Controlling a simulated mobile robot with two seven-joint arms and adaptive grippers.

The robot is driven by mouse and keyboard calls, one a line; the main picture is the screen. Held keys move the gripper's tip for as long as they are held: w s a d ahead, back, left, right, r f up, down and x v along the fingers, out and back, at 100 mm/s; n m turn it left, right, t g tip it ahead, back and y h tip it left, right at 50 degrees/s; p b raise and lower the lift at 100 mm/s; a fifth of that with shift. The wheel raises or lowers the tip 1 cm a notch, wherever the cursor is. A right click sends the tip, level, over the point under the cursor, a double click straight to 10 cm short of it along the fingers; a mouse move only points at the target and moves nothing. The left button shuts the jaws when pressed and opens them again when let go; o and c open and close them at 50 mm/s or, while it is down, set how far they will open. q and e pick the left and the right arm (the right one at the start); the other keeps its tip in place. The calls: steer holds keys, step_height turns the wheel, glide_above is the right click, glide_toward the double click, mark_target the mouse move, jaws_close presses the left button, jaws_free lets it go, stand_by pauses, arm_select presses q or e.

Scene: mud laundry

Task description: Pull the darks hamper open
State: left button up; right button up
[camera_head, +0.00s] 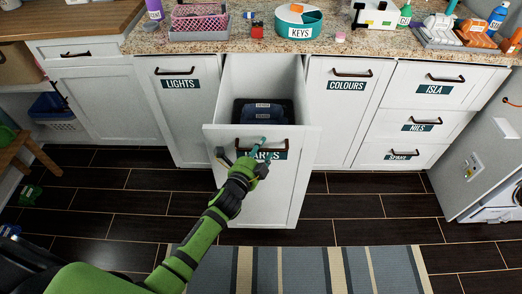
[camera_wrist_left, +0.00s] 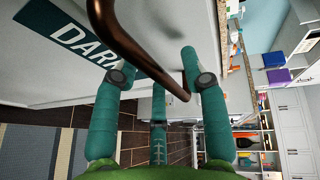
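The darks hamper (camera_head: 262,190) is a white tilted pull-out front, standing out from the cabinet row with its top open. A dark bin with blue cloth (camera_head: 263,112) shows inside. Its label is partly hidden by my left gripper (camera_head: 258,150), which is at the bronze handle. In the left wrist view, the handle (camera_wrist_left: 135,45) runs between the teal fingers of my left gripper (camera_wrist_left: 158,65). The fingers are spread, with a gap around the bar; whether one touches it I cannot tell. My right gripper is not in view.
Closed LIGHTS (camera_head: 180,115) and COLOURS (camera_head: 340,115) fronts flank the hamper. Several small drawers (camera_head: 420,125) stand to the right. The granite counter (camera_head: 350,45) above holds baskets and bottles. A striped rug (camera_head: 300,270) lies on the dark floor in front. A wooden stool (camera_head: 30,145) is at the left.

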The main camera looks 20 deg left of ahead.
arm_select(q)
steer(key=v, duration=1.2)
steer(key=shift+f, duration=0.1)
steer(key=s+a+f+n+g+y, duration=0.1)
steer(key=s+f+n+g, duration=0.45)
steer(key=f, duration=0.85)
steer(key=s+a+f+n+g, duration=0.1)
steer(key=s+f+n+g, duration=0.15)
steer(key=s+f, duration=0.85)
steer(key=s+a+f+n+g, duration=0.1)
steer(key=s+f+n+g, duration=0.2)
steer(key=s+f, duration=0.5)
steer(key=s+a+f+n+g+y, duration=0.1)
steer(key=s+f+n+g, duration=0.2)
steer(key=s+f+n, duration=0.2)
steer(key=s+f, duration=0.3)
steer(key=s, duration=0.4)
steer(key=shift+s+a+g, duration=0.3)
steer(key=shift+a, duration=0.05)
